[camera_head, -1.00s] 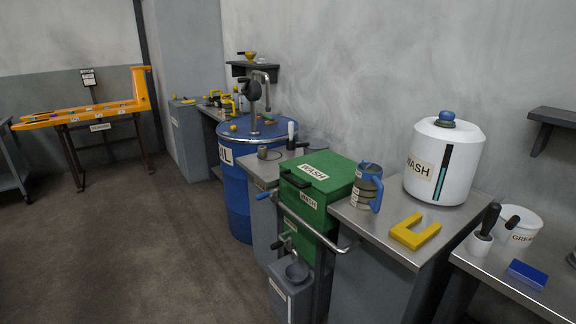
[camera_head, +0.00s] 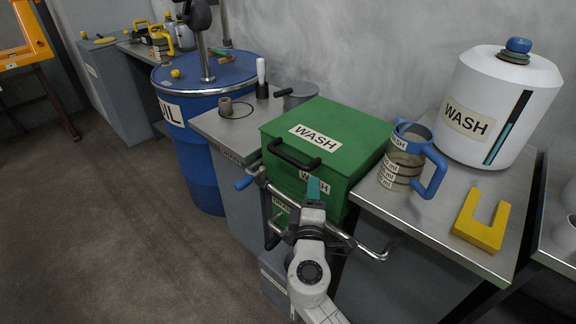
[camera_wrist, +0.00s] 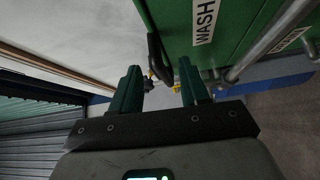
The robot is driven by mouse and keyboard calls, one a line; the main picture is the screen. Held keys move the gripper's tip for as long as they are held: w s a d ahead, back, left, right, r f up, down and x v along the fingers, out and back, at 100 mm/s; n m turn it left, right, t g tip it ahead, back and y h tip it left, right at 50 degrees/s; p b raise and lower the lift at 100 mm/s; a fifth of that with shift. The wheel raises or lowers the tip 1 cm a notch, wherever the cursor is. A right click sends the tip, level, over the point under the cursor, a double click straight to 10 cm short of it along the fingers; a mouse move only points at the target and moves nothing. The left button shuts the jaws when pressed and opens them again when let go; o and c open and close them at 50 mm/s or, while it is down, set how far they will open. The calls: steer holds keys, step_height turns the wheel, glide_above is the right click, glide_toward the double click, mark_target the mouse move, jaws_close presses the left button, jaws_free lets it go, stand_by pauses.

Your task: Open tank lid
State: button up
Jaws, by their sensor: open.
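The green tank (camera_head: 340,193) stands between two metal counters, its flat green lid (camera_head: 345,125) down and labelled WASH. A black handle (camera_head: 290,156) sits on the lid's front edge. My gripper (camera_head: 315,186) is in front of the tank, below and right of the handle in the head view. In the wrist view my gripper (camera_wrist: 160,82) is open, its two green fingers apart with nothing held. The handle (camera_wrist: 158,58) shows just beyond and between the fingertips, and looks clear of both. The green tank side (camera_wrist: 238,40) fills the upper right.
A metal rail (camera_head: 345,238) with a blue-ended lever (camera_head: 245,183) runs across the tank's front, close to my arm. A jug (camera_head: 404,160), a white WASH container (camera_head: 492,110) and a yellow U-shaped piece (camera_head: 482,221) stand on the right counter. A blue drum (camera_head: 200,160) stands left.

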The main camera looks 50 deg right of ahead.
mark_target(287, 156)
steer(key=w+d+n+t, duration=0.1)
steer(key=w, duration=0.3)
steer(key=w+d+r+n+t, duration=0.1)
steer(key=w+d, duration=0.1)
steer(key=w, duration=0.2)
steer(key=w+d+n, duration=0.1)
steer(key=w+n, duration=0.1)
steer(key=w, duration=0.2)
steer(key=shift+w+d+r+t+y+p, duration=0.15)
steer(key=shift+w+d+t+y+p, duration=0.15)
steer(key=shift+t+y+p, duration=0.1)
steer(key=shift+c, duration=0.2)
steer(key=shift+s, duration=0.1)
jaws_close()
